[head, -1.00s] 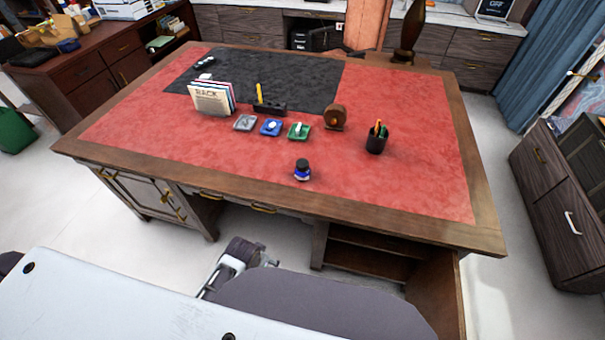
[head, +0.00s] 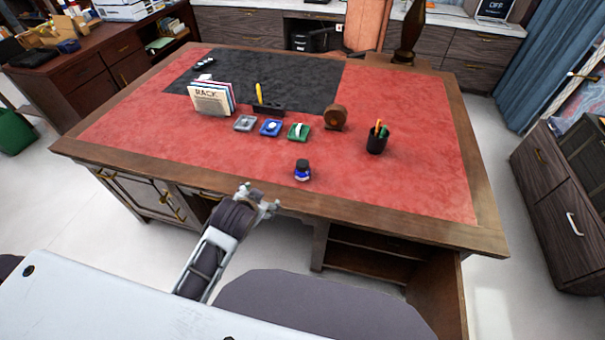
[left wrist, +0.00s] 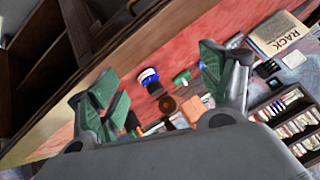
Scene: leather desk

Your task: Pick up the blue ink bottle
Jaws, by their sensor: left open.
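The blue ink bottle (head: 302,170) stands upright near the front of the red desk top, with a dark cap and a white label band. It also shows in the left wrist view (left wrist: 149,78), between the fingers but well beyond them. My left gripper (head: 261,197) is in front of the desk's front edge, left of the bottle and apart from it. In the left wrist view its green-padded fingers (left wrist: 160,85) are spread wide with nothing between them. My right gripper is not in view.
The red surface around the bottle is clear.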

